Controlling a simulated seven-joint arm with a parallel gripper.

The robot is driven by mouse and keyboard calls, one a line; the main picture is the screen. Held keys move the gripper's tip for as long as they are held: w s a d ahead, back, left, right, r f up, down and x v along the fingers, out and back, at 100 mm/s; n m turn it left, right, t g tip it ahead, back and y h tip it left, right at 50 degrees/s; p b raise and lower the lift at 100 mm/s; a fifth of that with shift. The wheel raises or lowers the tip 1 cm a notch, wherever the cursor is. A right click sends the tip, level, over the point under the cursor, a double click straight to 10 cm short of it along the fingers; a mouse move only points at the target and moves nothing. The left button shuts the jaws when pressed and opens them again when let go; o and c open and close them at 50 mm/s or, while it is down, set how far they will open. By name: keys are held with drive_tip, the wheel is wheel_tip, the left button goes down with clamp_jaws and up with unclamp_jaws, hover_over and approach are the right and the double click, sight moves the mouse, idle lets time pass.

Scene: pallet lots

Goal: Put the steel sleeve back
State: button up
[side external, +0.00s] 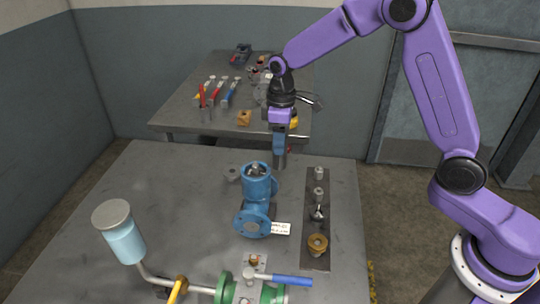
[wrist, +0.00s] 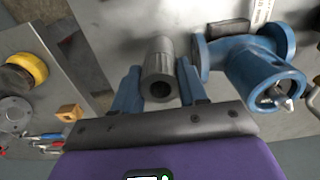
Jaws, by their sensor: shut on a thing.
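My gripper (side external: 281,150) is shut on the steel sleeve, a grey hollow cylinder (wrist: 158,66) held between the two blue fingers (wrist: 158,88) in the wrist view. In the side view the sleeve (side external: 280,161) shows below the fingertips, behind and to the right of the blue valve body (side external: 257,187). The valve body stands on the grey bench with an open top and a side flange. It also shows in the wrist view (wrist: 250,62), to the right of the sleeve and apart from it. Whether the sleeve touches the bench is unclear.
A dark strip (side external: 316,262) with several small metal parts and a brass piece (side external: 317,244) lies right of the valve body. A grey ring (side external: 232,173) lies left of it. A green-flanged valve (side external: 223,287) and a blue jar (side external: 124,242) stand in front. A back table (side external: 180,113) holds tools.

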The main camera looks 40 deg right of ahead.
drive_tip(key=shift+w+a+f, duration=0.1)
drive_tip(key=shift+w+f, duration=0.45)
drive_tip(key=shift+f, duration=0.65)
drive_tip(key=shift+w+a+f, duration=0.15)
drive_tip(key=shift+w+f, duration=0.45)
drive_tip(key=shift+f, duration=0.55)
drive_tip(key=shift+w+a+f, duration=0.1)
drive_tip(key=shift+w+f, duration=0.45)
drive_tip(key=shift+f, duration=0.65)
drive_tip(key=o, duration=1.2)
drive_tip(key=shift+f, duration=0.15)
drive_tip(key=shift+c, duration=0.2)
wheel_tip(320, 180, up, 12)
drive_tip(key=shift+r, duration=0.2)
drive_tip(key=shift+s, duration=0.15)
